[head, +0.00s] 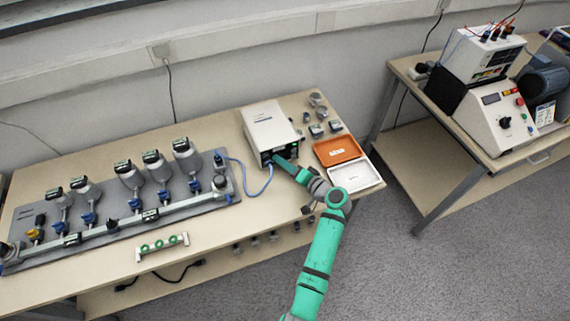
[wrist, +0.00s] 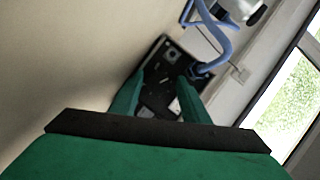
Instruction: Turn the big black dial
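The white box-shaped instrument (head: 270,128) stands on the near table with its dark front panel toward me. My gripper (head: 287,163) is right at this front panel and hides part of it. In the wrist view the black panel (wrist: 172,54) is straight ahead. My gripper's green fingers (wrist: 160,82) are apart, with dark panel parts between them. I cannot make out a clear dial shape there, nor tell whether the fingers touch anything. A round black knob (head: 504,122) shows on the sloped white machine on the right table, far from my gripper.
A blue cable (head: 264,184) runs from the instrument to a grey manifold board (head: 120,220) with several gauges. An orange tray (head: 337,150) and a white tray (head: 354,176) lie right of my gripper. Small metal parts (head: 317,130) stand behind them. Floor separates the two tables.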

